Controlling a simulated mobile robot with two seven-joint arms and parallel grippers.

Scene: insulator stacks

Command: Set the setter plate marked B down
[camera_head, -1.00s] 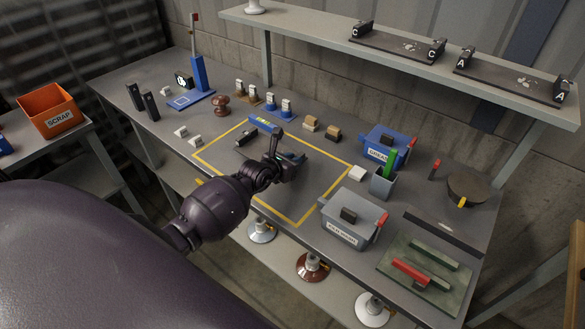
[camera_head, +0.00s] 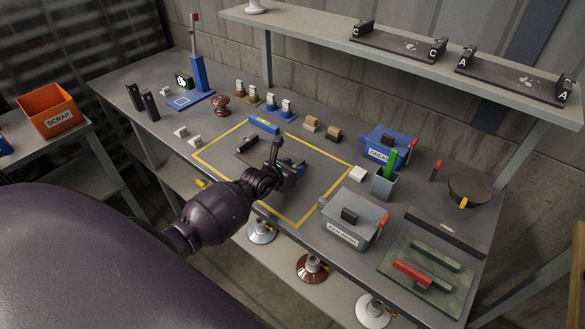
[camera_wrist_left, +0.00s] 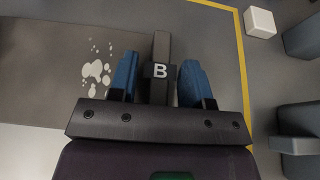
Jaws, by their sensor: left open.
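The setter plate marked B (camera_wrist_left: 45,75) lies flat under my left gripper in the left wrist view, brownish grey with white patches. Its upright dark end handle (camera_wrist_left: 160,72), lettered B, stands between the two blue fingers, with gaps on both sides. My left gripper (camera_wrist_left: 159,66) is open around this handle and not clamped on it. In the head view the left gripper (camera_head: 290,168) is low over the yellow-outlined area (camera_head: 325,195). The plate's other dark handle (camera_head: 247,143) shows there to the gripper's left; my arm hides much of the plate. My right gripper is out of view.
A blue level (camera_head: 264,125) lies at the outline's back edge. A grey lidded box (camera_head: 345,225), a blue lidded box (camera_head: 385,143) and a white block (camera_head: 357,174) stand right of the area. Plates marked C (camera_head: 400,44) and A (camera_head: 510,80) sit on the shelf above.

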